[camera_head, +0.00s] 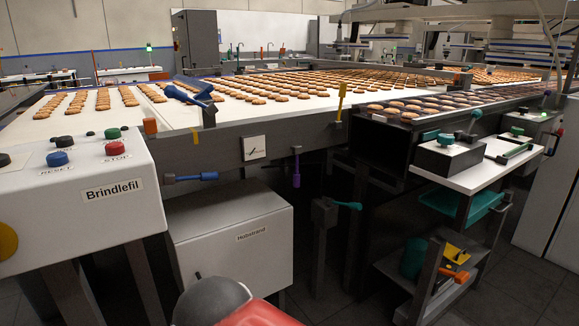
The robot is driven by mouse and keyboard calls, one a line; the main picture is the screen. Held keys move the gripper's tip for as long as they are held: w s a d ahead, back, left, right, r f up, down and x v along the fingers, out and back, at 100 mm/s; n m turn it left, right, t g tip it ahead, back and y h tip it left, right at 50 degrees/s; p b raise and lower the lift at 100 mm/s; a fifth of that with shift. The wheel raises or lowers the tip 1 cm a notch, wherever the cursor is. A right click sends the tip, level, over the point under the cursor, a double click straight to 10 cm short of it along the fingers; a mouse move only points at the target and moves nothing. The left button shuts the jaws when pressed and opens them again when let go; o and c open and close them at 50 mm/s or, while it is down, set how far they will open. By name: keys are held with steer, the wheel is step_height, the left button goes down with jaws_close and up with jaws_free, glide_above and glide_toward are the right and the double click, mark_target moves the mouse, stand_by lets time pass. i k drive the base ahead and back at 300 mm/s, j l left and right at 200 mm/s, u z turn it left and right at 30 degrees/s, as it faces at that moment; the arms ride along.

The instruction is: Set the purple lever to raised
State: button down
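The purple lever (296,176) is on the dark front side of the conveyor, near the middle of the view. Its purple handle hangs straight down from a dark pivot at its top, so it is lowered. Nothing touches it. My gripper is not in view. A rounded grey and red shape at the bottom edge looks like part of my arm, well below and to the left of the lever.
A blue lever (196,177) points sideways at left; a teal lever (348,205) sits lower right. Biscuits cover the white belt (180,118).

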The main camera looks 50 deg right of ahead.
mark_target(297, 150)
steer(key=z, duration=1.45)
